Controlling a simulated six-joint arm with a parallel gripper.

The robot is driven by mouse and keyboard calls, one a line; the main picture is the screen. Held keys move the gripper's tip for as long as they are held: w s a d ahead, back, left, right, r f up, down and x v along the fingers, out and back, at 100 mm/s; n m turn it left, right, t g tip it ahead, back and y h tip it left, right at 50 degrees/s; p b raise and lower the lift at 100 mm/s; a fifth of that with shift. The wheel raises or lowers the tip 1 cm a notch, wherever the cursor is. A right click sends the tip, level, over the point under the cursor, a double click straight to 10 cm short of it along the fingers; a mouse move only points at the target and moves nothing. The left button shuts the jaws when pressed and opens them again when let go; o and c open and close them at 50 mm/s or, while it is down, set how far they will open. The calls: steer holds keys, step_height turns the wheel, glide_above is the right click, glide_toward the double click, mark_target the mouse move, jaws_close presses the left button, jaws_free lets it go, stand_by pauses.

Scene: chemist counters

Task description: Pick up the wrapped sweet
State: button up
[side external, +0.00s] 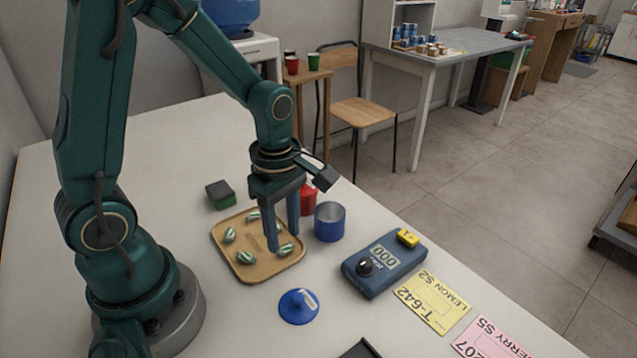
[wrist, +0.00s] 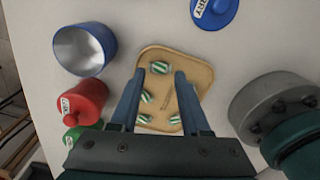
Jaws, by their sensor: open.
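Several small green-and-white striped wrapped sweets lie on a tan tray (side external: 262,271). The tray also shows in the wrist view (wrist: 199,76). One wrapped sweet (wrist: 159,67) is near the tray's far edge in the wrist view, in line between the fingertips. A sweet (side external: 285,249) shows beside the fingertips in the side view. Other sweets, such as one at the tray's left (side external: 229,235), lie apart from it. My gripper (side external: 283,243) is open and points down over the tray. In the wrist view my gripper (wrist: 158,74) has nothing between its fingers that it touches. The exact fingertip height is unclear.
An open blue pot (side external: 329,222) and a red pot (side external: 308,198) stand close behind the tray. A blue lid (side external: 298,306) lies in front. A dark green block (side external: 220,194) sits behind left.

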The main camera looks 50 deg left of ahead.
steer(key=shift+f, duration=1.2)
jaws_close()
steer(key=shift+r, duration=0.1)
steer(key=shift+r, duration=0.85)
step_height(320, 180, up, 3)
steer(key=shift+w+f, duration=0.1)
steer(key=shift+f, duration=0.1)
steer(key=s+a+r, duration=0.6)
steer(key=a, duration=0.4)
steer(key=shift+r, duration=0.25)
steer(key=shift+a, duration=0.1)
